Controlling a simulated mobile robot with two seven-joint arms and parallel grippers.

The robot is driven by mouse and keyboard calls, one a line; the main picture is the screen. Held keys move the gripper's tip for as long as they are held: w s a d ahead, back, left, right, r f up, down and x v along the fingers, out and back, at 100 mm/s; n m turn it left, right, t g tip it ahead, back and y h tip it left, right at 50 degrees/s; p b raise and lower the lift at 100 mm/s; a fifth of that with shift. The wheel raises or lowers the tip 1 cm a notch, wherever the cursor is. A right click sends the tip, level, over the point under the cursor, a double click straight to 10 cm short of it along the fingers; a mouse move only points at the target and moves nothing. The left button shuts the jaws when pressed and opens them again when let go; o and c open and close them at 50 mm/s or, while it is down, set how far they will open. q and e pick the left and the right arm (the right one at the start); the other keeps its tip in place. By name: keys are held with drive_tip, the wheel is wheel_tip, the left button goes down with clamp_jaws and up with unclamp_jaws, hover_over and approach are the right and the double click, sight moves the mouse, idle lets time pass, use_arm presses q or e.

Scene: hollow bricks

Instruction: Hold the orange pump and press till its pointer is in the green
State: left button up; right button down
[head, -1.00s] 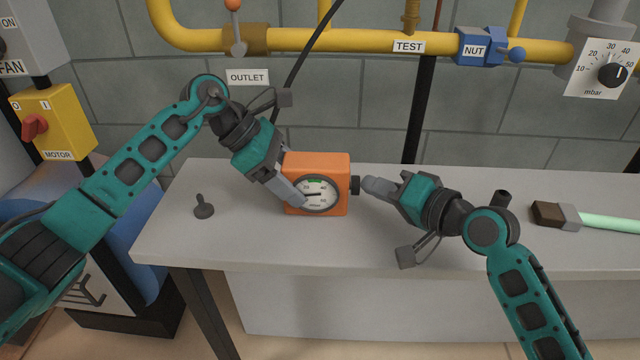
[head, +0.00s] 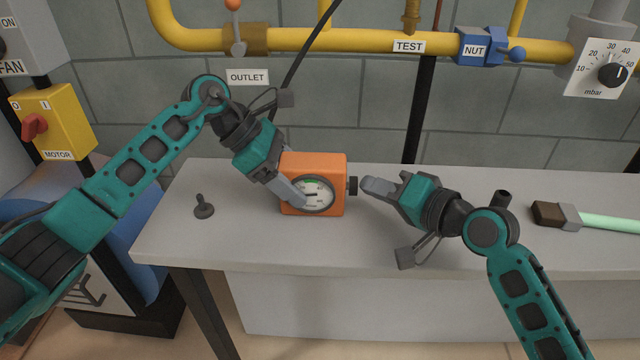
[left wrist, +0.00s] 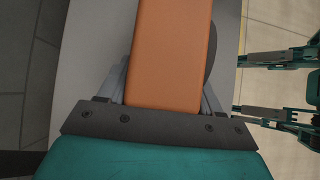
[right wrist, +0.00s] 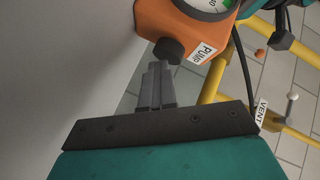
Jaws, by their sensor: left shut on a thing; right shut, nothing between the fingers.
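The orange pump (head: 314,166) stands at the back of the grey bench, its round dial (head: 313,194) facing me. The dial's short dark pointer lies about level; which mark it is at is too small to tell. A black button (head: 352,186) sticks out of the pump's right side. My left gripper (head: 294,192) is shut on the pump from the left; the orange body fills its jaws in the left wrist view (left wrist: 170,60). My right gripper (head: 368,186) is shut and empty, its tips just right of the button. The right wrist view shows the button (right wrist: 168,50) just beyond the fingertips.
A small dark peg-like piece (head: 203,207) stands on the bench (head: 240,250) to the left. A brush (head: 570,216) with a pale green handle lies at the right. Yellow pipes (head: 350,42) run along the wall behind. The bench front is clear.

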drive_tip(key=shift+d, duration=3.1)
idle(0.3)
drive_tip(key=shift+d, duration=0.95)
drive_tip(key=a, duration=0.8)
drive_tip(key=shift+a, duration=0.7)
idle(0.9)
drive_tip(key=shift+a, duration=0.35)
